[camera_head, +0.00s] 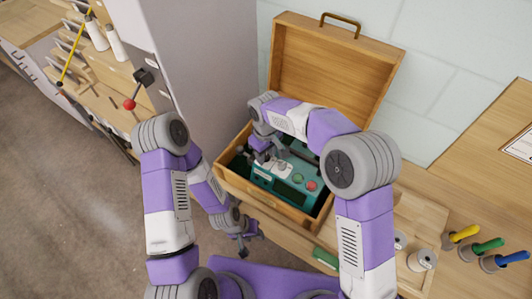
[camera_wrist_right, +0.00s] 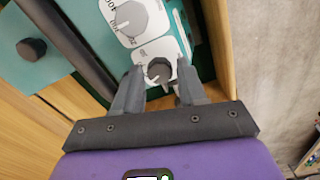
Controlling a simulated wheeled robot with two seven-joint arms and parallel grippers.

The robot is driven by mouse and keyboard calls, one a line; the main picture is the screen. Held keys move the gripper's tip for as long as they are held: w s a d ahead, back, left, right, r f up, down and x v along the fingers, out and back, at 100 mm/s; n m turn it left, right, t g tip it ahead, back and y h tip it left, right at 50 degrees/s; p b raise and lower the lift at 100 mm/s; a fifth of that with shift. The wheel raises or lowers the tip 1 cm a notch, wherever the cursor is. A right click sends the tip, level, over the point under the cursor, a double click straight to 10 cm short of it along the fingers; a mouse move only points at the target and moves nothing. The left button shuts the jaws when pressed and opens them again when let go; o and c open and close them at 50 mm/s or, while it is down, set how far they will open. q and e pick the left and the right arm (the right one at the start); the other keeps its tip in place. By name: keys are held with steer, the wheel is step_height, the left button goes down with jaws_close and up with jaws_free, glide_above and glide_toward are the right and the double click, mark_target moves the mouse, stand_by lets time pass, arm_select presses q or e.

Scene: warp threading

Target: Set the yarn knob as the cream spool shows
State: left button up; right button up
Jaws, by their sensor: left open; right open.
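A teal machine (camera_head: 290,188) with dials sits inside an open wooden case. In the right wrist view a small dark knob (camera_wrist_right: 159,70) on a white plate stands between the fingertips of my right gripper (camera_wrist_right: 160,82). The fingers are open around or just over it; contact cannot be told. A larger grey dial (camera_wrist_right: 130,18) with printed numbers is beyond it. Which is the yarn knob is not readable. Pale spools (camera_head: 422,260) stand on the bench at right; their markings are too small to read. My left gripper (camera_head: 244,246) is open and empty, below the case front.
The wooden case (camera_head: 270,207) has its lid (camera_head: 335,65) raised behind the machine, and its walls surround my right gripper. Yellow, green and blue handled tools (camera_head: 487,246) stand at right. A grey cabinet (camera_head: 205,60) is at left of the case. Floor is free at left.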

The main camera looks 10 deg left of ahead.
steer(key=shift+c, duration=0.3)
jaws_close()
steer(key=shift+m, duration=0.4)
steer(key=m+p, duration=0.1)
steer(key=m, duration=0.1)
steer(key=shift+r+m, duration=0.1)
steer(key=shift+m, duration=0.2)
steer(key=shift+m+p, duration=0.4)
steer(key=shift+m, duration=1.8)
steer(key=shift+o, duration=0.3)
jaws_free()
